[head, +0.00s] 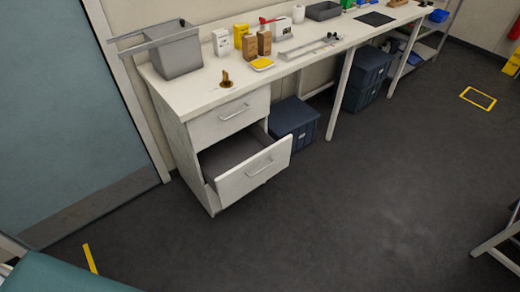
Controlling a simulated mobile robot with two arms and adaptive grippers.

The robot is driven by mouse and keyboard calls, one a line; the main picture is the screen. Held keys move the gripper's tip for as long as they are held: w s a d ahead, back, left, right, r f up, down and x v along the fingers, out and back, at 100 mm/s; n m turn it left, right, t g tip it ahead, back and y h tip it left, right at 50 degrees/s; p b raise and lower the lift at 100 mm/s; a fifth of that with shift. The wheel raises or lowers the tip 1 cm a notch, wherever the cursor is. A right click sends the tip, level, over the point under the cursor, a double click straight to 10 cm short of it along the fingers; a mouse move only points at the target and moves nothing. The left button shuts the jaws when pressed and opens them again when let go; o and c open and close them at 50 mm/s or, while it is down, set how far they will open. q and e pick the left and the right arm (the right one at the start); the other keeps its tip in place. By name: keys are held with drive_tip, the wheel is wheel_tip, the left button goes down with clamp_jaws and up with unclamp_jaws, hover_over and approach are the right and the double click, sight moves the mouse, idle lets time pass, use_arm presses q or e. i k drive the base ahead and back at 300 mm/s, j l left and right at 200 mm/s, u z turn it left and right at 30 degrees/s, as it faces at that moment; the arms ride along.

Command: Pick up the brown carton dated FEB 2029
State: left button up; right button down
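Two brown cartons stand upright side by side on the white bench: the left carton (250,47) and the right carton (264,43). Both are small and far off in the head view, and I cannot read a date on either. A small yellow-rimmed dish (262,64) lies just in front of them. A yellow carton (241,35) and a white carton (221,42) stand behind and to the left. Neither of my grippers shows in this view.
A grey bin (179,54) stands on the left end of the bench (200,98). A small brown object (226,79) is near the front edge. The lower drawer (255,172) is pulled open. Blue crates (293,122) sit underneath. The dark floor (330,220) in front is clear.

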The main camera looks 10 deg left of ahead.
sight(264, 37)
drive_tip(key=i+u, duration=0.35)
drive_tip(key=i+l+u, duration=0.25)
drive_tip(key=i+u, duration=0.15)
